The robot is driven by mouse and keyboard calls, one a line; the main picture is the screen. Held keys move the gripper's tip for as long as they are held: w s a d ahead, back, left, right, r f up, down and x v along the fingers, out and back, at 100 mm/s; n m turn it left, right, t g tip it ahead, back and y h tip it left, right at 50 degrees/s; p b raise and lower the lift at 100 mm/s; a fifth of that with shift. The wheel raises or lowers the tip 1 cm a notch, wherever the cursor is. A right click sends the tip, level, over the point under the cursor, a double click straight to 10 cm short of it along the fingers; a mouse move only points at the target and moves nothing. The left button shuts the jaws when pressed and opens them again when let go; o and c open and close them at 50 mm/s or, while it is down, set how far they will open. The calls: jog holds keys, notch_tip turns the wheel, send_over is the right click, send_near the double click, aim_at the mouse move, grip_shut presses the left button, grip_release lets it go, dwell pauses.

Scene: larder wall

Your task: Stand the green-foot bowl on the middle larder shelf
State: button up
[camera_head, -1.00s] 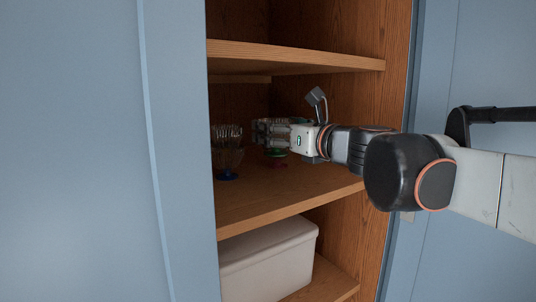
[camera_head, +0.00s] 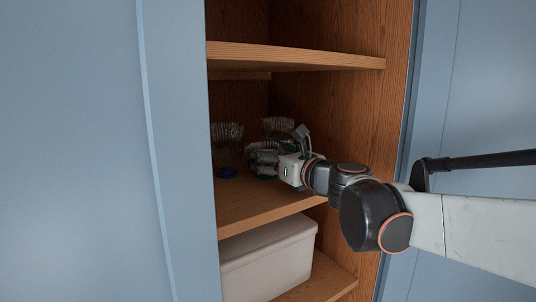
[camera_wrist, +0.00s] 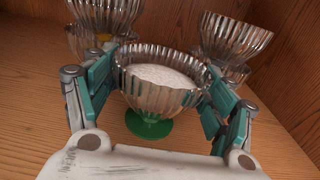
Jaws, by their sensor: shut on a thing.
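The green-foot bowl is a ribbed clear glass bowl (camera_wrist: 155,95) with white contents and a green foot (camera_wrist: 148,126). In the wrist view it is upright between the two teal-padded fingers of my gripper (camera_wrist: 160,88), which is shut on it. The foot is at or just above the wooden shelf; I cannot tell if it touches. In the head view my gripper (camera_head: 262,158) is inside the cupboard, low over the middle larder shelf (camera_head: 262,206), and mostly hides the bowl.
A blue-foot glass bowl (camera_head: 228,134) stands left of my gripper. Another glass bowl (camera_head: 278,126) is behind it. Two ribbed bowls show at the back left (camera_wrist: 105,15) and back right (camera_wrist: 232,38) in the wrist view. A white box (camera_head: 268,262) sits below. The shelf front is clear.

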jog(key=shift+f, duration=0.1)
jog(key=o, duration=1.2)
jog(key=shift+o, duration=0.2)
